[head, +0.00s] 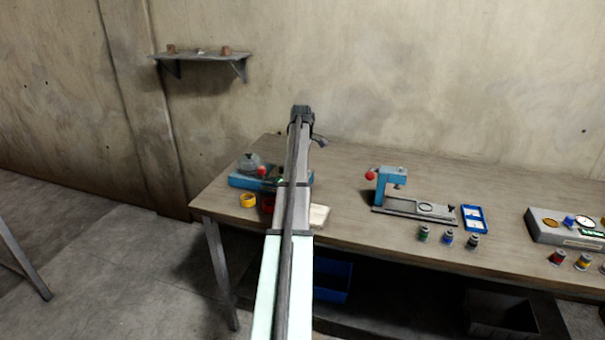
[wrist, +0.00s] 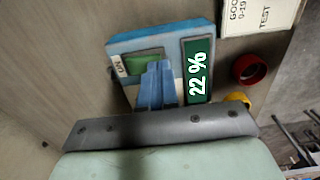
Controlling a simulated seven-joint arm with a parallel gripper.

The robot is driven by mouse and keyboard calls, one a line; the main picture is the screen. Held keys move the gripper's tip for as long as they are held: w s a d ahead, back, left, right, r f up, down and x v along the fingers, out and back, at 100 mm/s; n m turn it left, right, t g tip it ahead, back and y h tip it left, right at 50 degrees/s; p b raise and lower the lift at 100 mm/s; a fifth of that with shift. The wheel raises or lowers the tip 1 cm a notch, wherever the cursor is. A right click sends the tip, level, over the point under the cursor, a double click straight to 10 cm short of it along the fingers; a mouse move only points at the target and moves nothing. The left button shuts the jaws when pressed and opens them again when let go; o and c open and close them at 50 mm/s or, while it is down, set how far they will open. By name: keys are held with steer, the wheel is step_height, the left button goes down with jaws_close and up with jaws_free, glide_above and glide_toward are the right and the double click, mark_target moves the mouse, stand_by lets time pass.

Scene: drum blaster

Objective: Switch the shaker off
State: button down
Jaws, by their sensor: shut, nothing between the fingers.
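A blue device with a glass dome, which looks like the shaker (head: 240,181), stands at the left end of the bench, partly behind my arm. In the wrist view a blue panel (wrist: 118,45) carries a green switch (wrist: 143,58), a small white label at its left that seems to read ON, and a green display (wrist: 197,72) reading 22 %. My gripper (wrist: 157,66) is shut and empty. Its blue fingertips overlap the lower edge of the green switch; I cannot tell whether they touch it. In the head view my arm hides the gripper.
A yellow ring (head: 248,200), a red ring (head: 267,204) and a white card (head: 319,216) lie near the shaker. A blue press (head: 383,187), small bottles (head: 448,238) and a grey box (head: 548,226) stand farther right.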

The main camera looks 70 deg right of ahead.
steer(key=shift+f, duration=0.6)
steer(key=shift+r, duration=3)
